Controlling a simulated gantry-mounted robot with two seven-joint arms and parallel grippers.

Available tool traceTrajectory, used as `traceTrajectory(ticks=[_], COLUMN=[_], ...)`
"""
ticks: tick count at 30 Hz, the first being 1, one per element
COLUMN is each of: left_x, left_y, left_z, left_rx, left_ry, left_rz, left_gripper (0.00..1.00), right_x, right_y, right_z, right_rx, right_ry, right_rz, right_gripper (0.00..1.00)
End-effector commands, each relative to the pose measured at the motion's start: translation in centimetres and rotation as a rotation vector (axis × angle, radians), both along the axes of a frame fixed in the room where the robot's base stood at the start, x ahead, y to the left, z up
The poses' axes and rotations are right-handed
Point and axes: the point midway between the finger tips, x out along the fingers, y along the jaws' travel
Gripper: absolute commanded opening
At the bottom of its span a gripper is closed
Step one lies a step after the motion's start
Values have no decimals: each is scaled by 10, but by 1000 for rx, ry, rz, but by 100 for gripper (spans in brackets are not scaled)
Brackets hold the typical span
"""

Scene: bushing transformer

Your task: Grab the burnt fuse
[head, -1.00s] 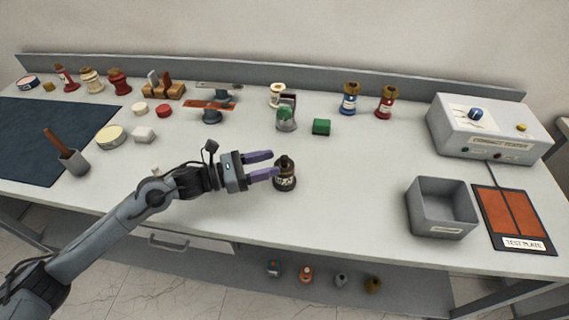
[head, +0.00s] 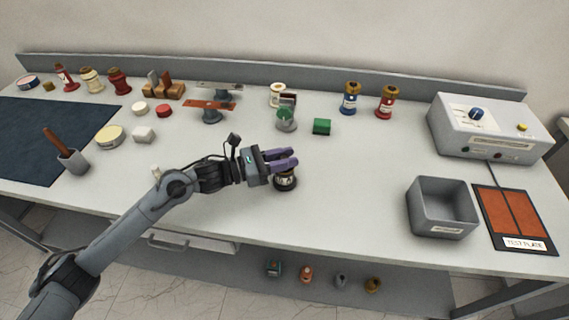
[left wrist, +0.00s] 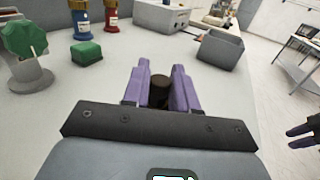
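A dark brown, jar-like fuse with a pale label (head: 285,183) stands upright on the bench, near the middle front. My left gripper (head: 284,160) is over it, with its purple fingers at its upper part. In the left wrist view the dark top of the fuse (left wrist: 159,88) sits between the two fingers, which look closed against its sides. The fingers hide its neck in the head view. My right gripper (left wrist: 302,136) shows at the right edge of the left wrist view, its fingers apart and empty, away from the bench.
A green block (head: 321,127) and a green-knobbed stand (head: 286,122) are behind the fuse. Blue (head: 349,100) and red (head: 386,103) bottle-like parts stand farther back. A grey bin (head: 442,209), a test plate (head: 513,217) and a tester box (head: 490,130) are at right. The bench between fuse and bin is clear.

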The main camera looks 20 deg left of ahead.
Motion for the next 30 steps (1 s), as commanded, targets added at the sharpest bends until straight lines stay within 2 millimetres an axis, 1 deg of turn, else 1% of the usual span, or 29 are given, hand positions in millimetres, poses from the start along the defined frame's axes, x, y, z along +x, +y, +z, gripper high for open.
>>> traceTrajectory(ticks=[1,2,3,11,16,20,25,30], left_x=[0,0,0,0,0,0,0,-21], left_y=[0,0,0,0,0,0,0,-26], left_z=[0,0,0,1,8,20,44,60], left_rx=[0,0,0,0,0,1,2,0], left_ry=[0,0,0,0,-1,-3,-4,-2], left_rz=[0,0,0,0,-1,0,-1,-5], left_gripper=[7,2,0,0,0,0,0,0], right_x=[0,0,0,0,0,0,0,0], right_y=[0,0,0,1,2,1,1,1], right_z=[0,0,0,0,2,4,7,11], right_rx=[1,1,2,7,7,7,5,2], right_ry=[0,0,0,0,0,0,0,0], right_rz=[-1,-1,-2,-4,-4,-4,-4,-1], right_gripper=[43,43,43,43,43,43,43,43])
